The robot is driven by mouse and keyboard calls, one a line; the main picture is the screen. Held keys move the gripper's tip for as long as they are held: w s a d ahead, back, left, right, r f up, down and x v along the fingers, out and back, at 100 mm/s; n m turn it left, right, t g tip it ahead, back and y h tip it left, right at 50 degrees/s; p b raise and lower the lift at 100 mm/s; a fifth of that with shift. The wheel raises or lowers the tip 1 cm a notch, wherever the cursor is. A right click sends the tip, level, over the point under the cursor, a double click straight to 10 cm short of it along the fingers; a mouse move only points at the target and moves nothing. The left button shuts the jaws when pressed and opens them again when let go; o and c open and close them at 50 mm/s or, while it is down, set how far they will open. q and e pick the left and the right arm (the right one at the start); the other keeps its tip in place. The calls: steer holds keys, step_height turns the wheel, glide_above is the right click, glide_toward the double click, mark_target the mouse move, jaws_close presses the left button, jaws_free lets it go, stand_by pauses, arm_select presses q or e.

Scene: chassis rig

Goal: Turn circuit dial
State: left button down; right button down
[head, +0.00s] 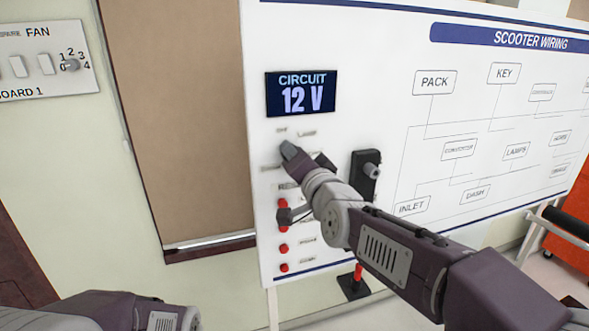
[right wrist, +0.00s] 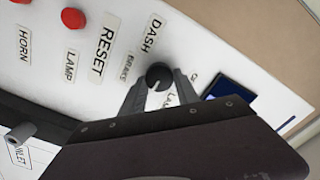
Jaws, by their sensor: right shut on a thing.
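The circuit dial (right wrist: 159,76) is a round black knob on the white wiring board (head: 380,50). It sits among small labels in the right wrist view; in the head view my right gripper hides it. My right gripper (head: 289,151) is shut on the dial, with a finger on either side of it in the right wrist view (right wrist: 157,88). A dark display (head: 301,93) above it reads "CIRCUIT 12 V". My left arm (head: 110,312) shows at the lower left of the head view, but its gripper is out of view.
Red buttons (head: 284,248) run down the board below the dial. A black block with a grey knob (head: 372,170) sticks out right of my right gripper. A fan switch panel (head: 40,62) hangs on the left wall. A brown board (head: 175,120) stands between.

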steer(key=shift+f+m+b, duration=0.1)
steer(key=shift+m+b, duration=0.6)
steer(key=shift+m, duration=0.3)
steer(key=c, duration=0.9)
jaws_free()
steer(key=shift+d, duration=0.1)
steer(key=p+v, duration=0.5)
steer(key=v, duration=0.4)
